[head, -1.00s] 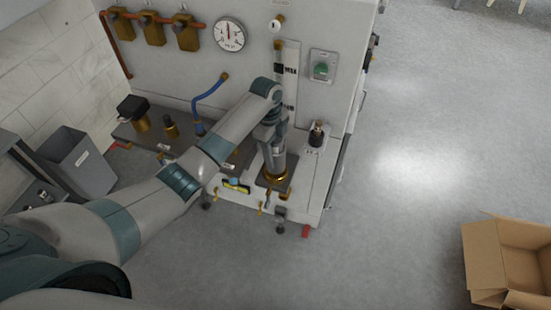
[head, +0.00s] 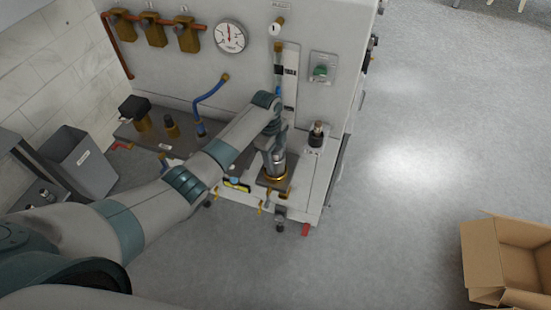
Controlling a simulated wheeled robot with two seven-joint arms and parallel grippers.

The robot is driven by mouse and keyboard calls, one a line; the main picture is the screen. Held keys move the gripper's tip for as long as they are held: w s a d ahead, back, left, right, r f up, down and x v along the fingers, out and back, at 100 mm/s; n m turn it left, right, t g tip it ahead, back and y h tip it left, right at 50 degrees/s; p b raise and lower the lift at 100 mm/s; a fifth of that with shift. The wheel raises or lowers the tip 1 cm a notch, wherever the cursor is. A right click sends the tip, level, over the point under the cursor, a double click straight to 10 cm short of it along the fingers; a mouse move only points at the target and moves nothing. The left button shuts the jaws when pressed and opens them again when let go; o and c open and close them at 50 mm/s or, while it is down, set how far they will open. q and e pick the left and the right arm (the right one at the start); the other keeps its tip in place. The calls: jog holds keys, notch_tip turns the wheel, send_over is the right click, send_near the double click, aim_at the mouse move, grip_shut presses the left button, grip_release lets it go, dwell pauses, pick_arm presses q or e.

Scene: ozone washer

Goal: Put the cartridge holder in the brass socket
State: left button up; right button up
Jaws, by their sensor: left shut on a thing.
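My left arm reaches in from the left to the machine's front ledge. My left gripper (head: 273,152) points down and is shut on the cartridge holder (head: 277,166), a small grey cylinder mostly hidden by the gripper. The brass socket (head: 272,181) is a gold ring on a dark plate directly below. The holder's lower end is at the ring; I cannot tell how deep it sits. My right gripper is not in view.
A dark knob (head: 317,133) stands on the ledge to the right. A grey bin (head: 80,160) is at left, an open cardboard box (head: 483,260) at right. The floor between is clear.

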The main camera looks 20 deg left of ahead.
pick_arm(q)
jog(key=o, duration=1.1)
jog(key=shift+o, duration=0.2)
jog(key=shift+r, duration=0.4)
jog(key=r, duration=0.3)
jog(key=r+b, duration=0.1)
jog(key=r, duration=0.2)
jog(key=a+r+b, duration=0.1)
jog(key=r, duration=0.3)
jog(key=shift+w+a, duration=0.1)
jog(key=shift+w, duration=0.1)
jog(key=shift+a+r, duration=0.1)
jog(key=shift+r, duration=0.5)
